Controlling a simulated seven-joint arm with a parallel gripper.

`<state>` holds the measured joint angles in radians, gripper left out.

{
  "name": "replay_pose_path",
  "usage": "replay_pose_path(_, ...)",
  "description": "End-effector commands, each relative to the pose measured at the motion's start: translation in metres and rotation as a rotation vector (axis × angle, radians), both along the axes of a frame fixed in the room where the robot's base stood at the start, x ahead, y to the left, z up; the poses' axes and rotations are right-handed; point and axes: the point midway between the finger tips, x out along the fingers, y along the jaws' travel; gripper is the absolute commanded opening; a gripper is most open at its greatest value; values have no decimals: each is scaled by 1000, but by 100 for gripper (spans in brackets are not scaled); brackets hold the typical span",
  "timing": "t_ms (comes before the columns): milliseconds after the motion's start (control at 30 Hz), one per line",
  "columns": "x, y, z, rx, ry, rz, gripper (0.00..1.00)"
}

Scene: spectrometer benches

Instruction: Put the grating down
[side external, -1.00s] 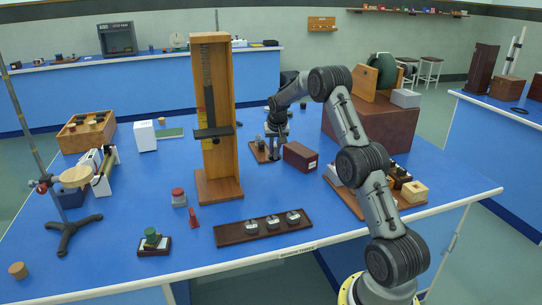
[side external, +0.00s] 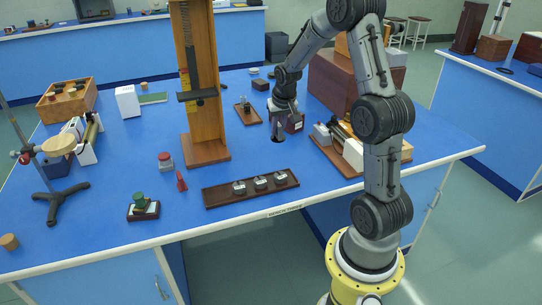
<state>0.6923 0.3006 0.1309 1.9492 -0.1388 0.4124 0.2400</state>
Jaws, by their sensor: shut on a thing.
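My gripper (side external: 279,129) points down over the blue bench, just left of a dark red box (side external: 295,123). It is shut on a small dark thing with a round, disc-like lower end (side external: 277,139), which I take to be the grating. The fingers hide most of it, and I cannot tell whether it touches the bench top. The gripper partly covers the box.
A small wooden board with a fitting (side external: 247,112) lies left of the gripper. A tall wooden stand (side external: 205,100) rises farther left. A wooden tray of parts (side external: 322,150) lies to the right. A dark strip with metal pieces (side external: 252,188) lies in front; bench between is clear.

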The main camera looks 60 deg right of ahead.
Motion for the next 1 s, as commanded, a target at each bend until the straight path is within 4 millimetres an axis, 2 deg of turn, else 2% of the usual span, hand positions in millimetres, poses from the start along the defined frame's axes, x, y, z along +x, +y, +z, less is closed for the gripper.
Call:
replay_pose_path(33, -13, 12, 3, 0, -2, 10, 0)
replay_pose_path(200, -46, 42, 6, 1, -6, 34, 0)
replay_pose_path(300, -60, 55, 8, 0, -11, 36, 0)
replay_pose_path(467, -71, 64, 15, -7, -22, 33, 0)
replay_pose_path(667, -61, 55, 15, -17, -34, 32, 0)
replay_pose_path(1000, -9, 10, -16, -16, -33, 32, 0)
